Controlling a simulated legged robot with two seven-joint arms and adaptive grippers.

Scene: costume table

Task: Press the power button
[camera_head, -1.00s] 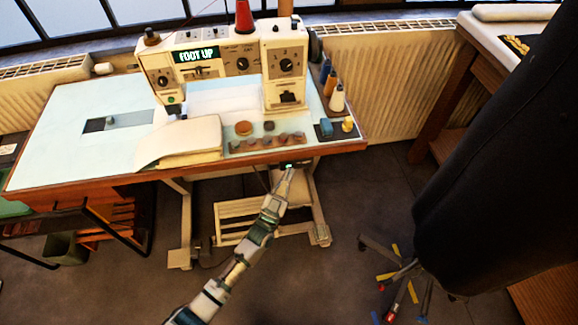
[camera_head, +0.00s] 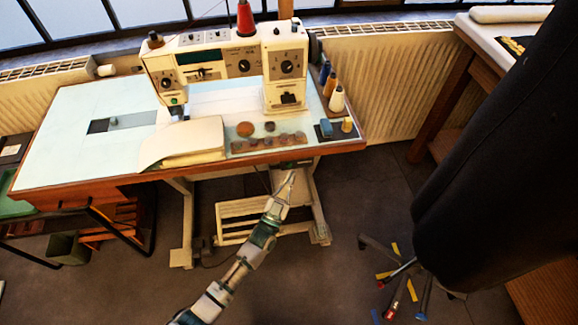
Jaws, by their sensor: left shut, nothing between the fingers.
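The cream sewing machine (camera_head: 220,70) stands on the pale-topped table (camera_head: 65,135). Its display (camera_head: 198,56) is dark, with no text on it. A small dark switch box (camera_head: 297,164) sits under the table's front edge, right of the middle, and shows no light. The power button itself is too small to make out. My left gripper (camera_head: 291,173) is shut and empty, pointing up just below the switch box. I cannot tell whether it touches the box. My right gripper is not in view.
Folded cream cloth (camera_head: 185,138) and a strip of round items (camera_head: 268,142) lie near the table's front edge. Thread spools (camera_head: 336,98) stand at the right. A dark garment form (camera_head: 500,180) fills the right side. A treadle frame (camera_head: 240,215) is below the table.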

